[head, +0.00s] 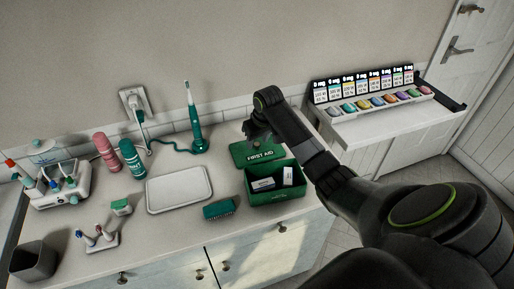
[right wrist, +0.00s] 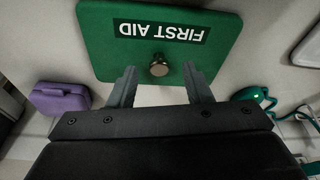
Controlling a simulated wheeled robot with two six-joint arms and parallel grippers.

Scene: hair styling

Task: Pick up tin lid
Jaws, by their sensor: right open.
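The tin lid (head: 254,153) is a flat green plate marked FIRST AID and lies on the counter behind the tin. In the right wrist view the lid (right wrist: 175,40) has a small round metal knob (right wrist: 159,66) near its edge. The green tin (head: 275,195) stands open in front of the lid with small white boxes inside. My right gripper (head: 255,136) is above the lid. In the right wrist view my right gripper (right wrist: 160,88) is open, its two fingers apart on either side of the knob's line, with nothing between them. My left gripper is not in view.
A teal electric toothbrush (head: 196,132) on its charger stands left of the lid. A white tray (head: 179,189) and a green brush (head: 219,210) lie left of the tin. A purple case (right wrist: 60,98) shows in the right wrist view. A shelf with coloured items (head: 385,105) is at right.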

